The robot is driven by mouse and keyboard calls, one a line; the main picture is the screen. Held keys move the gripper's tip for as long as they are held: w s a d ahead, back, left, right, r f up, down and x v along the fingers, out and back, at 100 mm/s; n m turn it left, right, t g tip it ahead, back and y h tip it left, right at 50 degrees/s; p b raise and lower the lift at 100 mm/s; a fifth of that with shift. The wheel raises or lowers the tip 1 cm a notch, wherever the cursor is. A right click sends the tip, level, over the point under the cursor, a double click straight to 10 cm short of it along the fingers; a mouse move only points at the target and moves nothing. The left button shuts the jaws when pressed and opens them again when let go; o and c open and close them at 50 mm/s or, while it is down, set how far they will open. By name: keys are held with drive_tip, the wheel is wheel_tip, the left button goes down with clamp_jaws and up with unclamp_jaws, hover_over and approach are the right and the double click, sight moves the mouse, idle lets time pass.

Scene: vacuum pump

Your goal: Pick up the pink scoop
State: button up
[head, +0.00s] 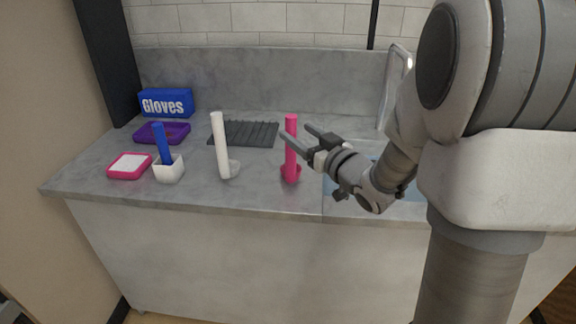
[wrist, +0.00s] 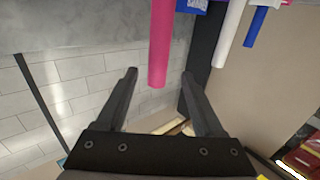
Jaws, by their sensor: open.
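The pink scoop (head: 291,150) stands upright on the grey counter, its round bowl down and its long handle up. My gripper (head: 296,131) reaches in from the right at the handle's upper part. Its two fingers are open, and one finger crosses in front of the handle in the head view. In the wrist view, the pink handle (wrist: 161,40) shows between the open fingertips (wrist: 158,73), with space visible on both sides. The bowl is out of the wrist view. How deep the handle sits between the fingers is hard to tell.
A white scoop (head: 221,145) stands to the left, near a blue-handled item in a white cup (head: 168,171). A pink tray (head: 115,174), purple tray (head: 147,139), blue gloves box (head: 166,102) and dark ribbed mat (head: 244,133) lie around. A sink (head: 345,190) is at right.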

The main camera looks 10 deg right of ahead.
drive_tip(key=b+x, duration=0.1)
drive_tip(key=x, duration=0.6)
drive_tip(key=shift+w+r, duration=0.15)
drive_tip(key=shift+w, duration=0.3)
clamp_jaws()
idle(1.0)
